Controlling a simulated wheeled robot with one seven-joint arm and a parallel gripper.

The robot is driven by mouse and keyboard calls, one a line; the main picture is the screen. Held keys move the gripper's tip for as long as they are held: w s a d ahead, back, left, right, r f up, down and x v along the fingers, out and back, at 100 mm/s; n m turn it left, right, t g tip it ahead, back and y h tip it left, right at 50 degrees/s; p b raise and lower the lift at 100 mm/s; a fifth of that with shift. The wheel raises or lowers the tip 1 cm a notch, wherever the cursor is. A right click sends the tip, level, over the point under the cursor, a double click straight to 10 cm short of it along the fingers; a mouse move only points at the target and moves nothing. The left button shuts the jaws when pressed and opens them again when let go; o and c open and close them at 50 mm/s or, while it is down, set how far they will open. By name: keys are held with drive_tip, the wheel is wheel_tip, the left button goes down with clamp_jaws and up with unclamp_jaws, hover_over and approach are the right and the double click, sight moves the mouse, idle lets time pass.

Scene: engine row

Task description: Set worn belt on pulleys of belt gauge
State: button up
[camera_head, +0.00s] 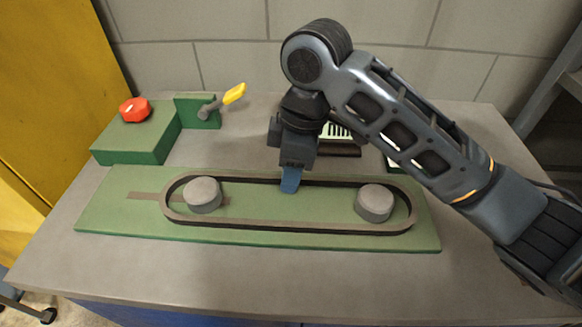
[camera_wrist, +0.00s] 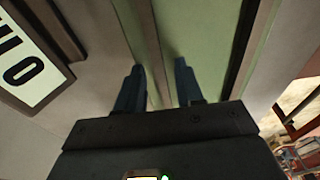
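The worn belt (camera_head: 290,227), a dark loop with a greyish edge, lies around both pulleys of the green belt gauge (camera_head: 110,205). Gaps show between its ends and the left pulley (camera_head: 204,193) and right pulley (camera_head: 375,203). My gripper (camera_head: 289,182) points down at the belt's back strand, between the pulleys. In the wrist view my gripper (camera_wrist: 158,82) has its two blue fingers apart, with a thin strip running between them, seemingly the back strand. I see no contact with it. Another dark strand (camera_wrist: 243,50) runs right of the fingers.
A green block with a red knob (camera_head: 135,109) and a yellow-handled lever (camera_head: 234,94) stand behind the gauge at left. A printed card (camera_wrist: 28,70) lies behind the gauge. The bench front (camera_head: 200,278) is clear. A block wall closes the back.

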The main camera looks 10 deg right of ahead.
drive_tip(key=shift+r, duration=0.1)
wheel_tip(320, 180, up, 12)
drive_tip(key=d, duration=0.1)
drive_tip(key=shift+s+d+p, duration=0.15)
drive_tip(key=shift+d+p, duration=0.25)
